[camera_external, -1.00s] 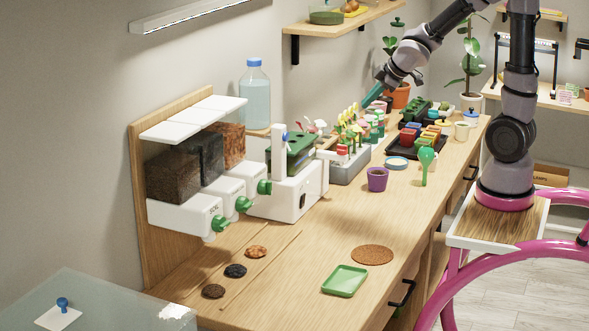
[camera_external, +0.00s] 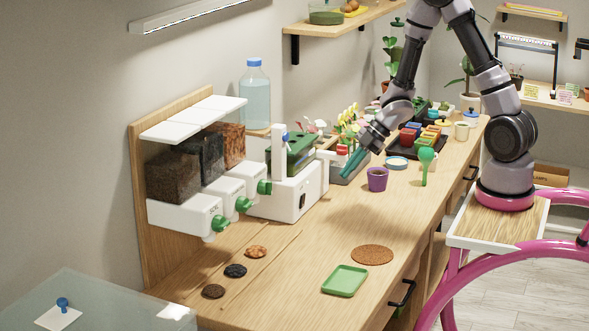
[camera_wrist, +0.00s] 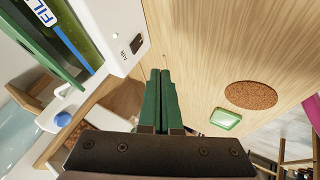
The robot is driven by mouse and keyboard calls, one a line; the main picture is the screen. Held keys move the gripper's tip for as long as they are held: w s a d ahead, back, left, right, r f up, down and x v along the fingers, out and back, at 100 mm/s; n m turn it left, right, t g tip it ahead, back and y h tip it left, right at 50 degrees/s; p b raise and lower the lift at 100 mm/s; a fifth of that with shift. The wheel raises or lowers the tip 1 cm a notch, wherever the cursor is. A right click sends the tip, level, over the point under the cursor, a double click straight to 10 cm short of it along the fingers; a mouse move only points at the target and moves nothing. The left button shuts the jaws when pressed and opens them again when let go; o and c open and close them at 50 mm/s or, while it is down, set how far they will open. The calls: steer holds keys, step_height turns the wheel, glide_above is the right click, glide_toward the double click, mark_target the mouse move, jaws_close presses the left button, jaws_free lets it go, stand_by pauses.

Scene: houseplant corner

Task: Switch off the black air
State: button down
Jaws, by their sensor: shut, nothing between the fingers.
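The black air switch (camera_wrist: 137,45) sits on the front of a white machine, beside the printed word AIR, in the wrist view. It shows as a small dark spot on the machine's front face (camera_external: 303,200) in the external view. Whether it is on or off I cannot tell. My gripper (camera_wrist: 160,74) has green fingers that are pressed together with nothing between them. In the external view my gripper (camera_external: 347,173) is above the bench, to the right of the machine and apart from the switch.
A purple pot (camera_external: 377,179) and a green scoop (camera_external: 427,165) stand right of my gripper. A grey planter (camera_external: 350,168) is behind it. Three dispensers with green knobs (camera_external: 243,204) stand left of the machine. The bench in front is mostly clear, with a cork mat (camera_external: 372,255) and green tray (camera_external: 345,281).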

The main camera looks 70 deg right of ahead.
mark_target(302, 203)
steer(key=x, duration=1)
steer(key=shift+w+f, duration=0.1)
steer(key=shift+f, duration=0.1)
steer(key=w, duration=0.3)
steer(key=shift+w+r, duration=0.15)
steer(key=shift+r, duration=0.25)
steer(key=shift+w, duration=0.3)
steer(key=shift+w+r, duration=0.1)
steer(key=shift+w, duration=0.2)
steer(key=shift+r, duration=0.2)
